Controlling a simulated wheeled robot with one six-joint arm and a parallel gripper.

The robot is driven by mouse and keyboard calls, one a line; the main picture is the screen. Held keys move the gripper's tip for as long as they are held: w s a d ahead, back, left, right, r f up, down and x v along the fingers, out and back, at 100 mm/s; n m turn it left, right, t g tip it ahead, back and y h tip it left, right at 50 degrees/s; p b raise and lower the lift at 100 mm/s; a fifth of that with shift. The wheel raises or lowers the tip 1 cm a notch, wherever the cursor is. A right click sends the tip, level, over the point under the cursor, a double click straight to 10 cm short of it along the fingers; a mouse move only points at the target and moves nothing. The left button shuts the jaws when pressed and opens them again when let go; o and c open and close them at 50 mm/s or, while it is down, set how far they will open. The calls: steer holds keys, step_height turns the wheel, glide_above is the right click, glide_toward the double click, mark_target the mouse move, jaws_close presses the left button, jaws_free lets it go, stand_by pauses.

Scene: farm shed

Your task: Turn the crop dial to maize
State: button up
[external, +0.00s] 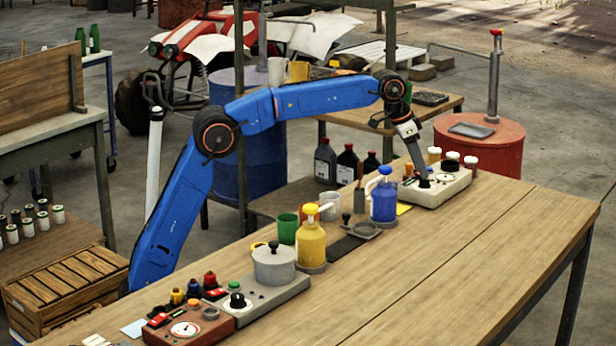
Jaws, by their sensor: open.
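A cream control box (460,186) sits at the far right end of the wooden bench. A black knob (449,166) stands on its top. A second dark dial (424,183) is nearer, directly below my gripper (421,172). My gripper is open and points down just above or around this dial; I cannot tell whether it touches. A red box (190,330) with a round gauge (186,329) and a black knob (237,300) beside it sit at the near left. Dial markings are too small to read, so the maize mark cannot be made out.
A blue pump bottle (384,200), a yellow pump bottle (311,241), a green cup (288,228) and a grey pot (273,263) line the bench's far edge, left of the cream box. The bench front (440,270) is clear. A red drum (480,145) stands behind.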

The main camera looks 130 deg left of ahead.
mark_target(425, 183)
steer(key=shift+x, duration=1.85)
steer(key=shift+c, duration=0.3)
steer(key=c, duration=1)
steer(key=n+g, duration=0.1)
steer(key=n, duration=0.1)
steer(key=n+y, duration=0.1)
steer(key=n, duration=0.2)
steer(key=shift+w+d+g, duration=0.15)
steer(key=shift+w+g, duration=0.05)
steer(key=shift+g, duration=0.2)
steer(key=n+g, duration=0.1)
steer(key=n, duration=0.2)
steer(key=n+g, duration=0.1)
steer(key=n, duration=0.2)
steer(key=shift+w+n, duration=0.15)
steer(key=shift+n, duration=0.15)
steer(key=shift+g, duration=0.3)
